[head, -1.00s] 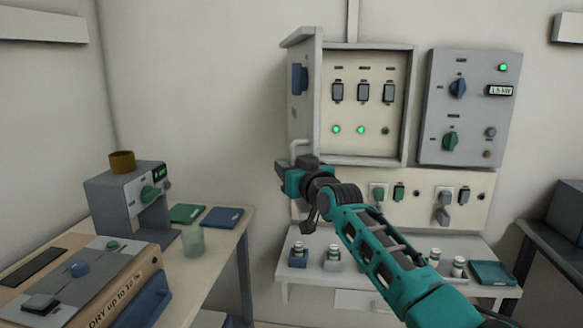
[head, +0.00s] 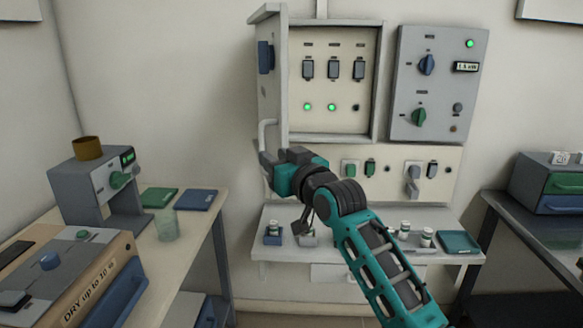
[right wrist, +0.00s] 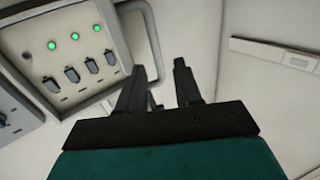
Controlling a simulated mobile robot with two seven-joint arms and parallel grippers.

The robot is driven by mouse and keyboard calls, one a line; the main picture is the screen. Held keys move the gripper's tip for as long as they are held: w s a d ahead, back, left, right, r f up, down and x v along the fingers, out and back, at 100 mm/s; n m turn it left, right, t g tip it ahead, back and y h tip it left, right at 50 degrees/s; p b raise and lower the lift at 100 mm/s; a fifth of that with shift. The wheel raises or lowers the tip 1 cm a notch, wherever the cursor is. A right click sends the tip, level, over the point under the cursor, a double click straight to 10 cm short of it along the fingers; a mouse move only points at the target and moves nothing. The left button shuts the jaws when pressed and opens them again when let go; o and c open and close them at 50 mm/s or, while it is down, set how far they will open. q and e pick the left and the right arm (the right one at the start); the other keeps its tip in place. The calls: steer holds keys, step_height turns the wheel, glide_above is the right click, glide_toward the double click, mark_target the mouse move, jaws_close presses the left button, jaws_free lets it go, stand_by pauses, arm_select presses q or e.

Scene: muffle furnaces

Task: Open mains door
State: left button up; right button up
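The mains door (head: 271,85) is the grey panel at the left side of the mains cabinet (head: 378,85). It stands swung outward, with the breakers and lamps inside exposed. Its pale bar handle (head: 264,132) is low on the door. My right gripper (head: 268,159) is just below the handle in the head view. In the right wrist view the two dark fingers (right wrist: 160,88) are apart with nothing clamped between them. The handle (right wrist: 152,45) shows beyond the fingers, close to the left one; I cannot tell if they touch. My left gripper is out of view.
A grey switch box (head: 440,85) hangs right of the cabinet. A shelf (head: 275,248) with small jars is below. A wooden table (head: 205,225) with devices stands at left, and a dark table (head: 520,225) at right. Bare wall lies left of the door.

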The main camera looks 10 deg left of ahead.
steer(key=shift+v, duration=2.6)
steer(key=shift+w+d, duration=0.1)
steer(key=shift+c, duration=0.2)
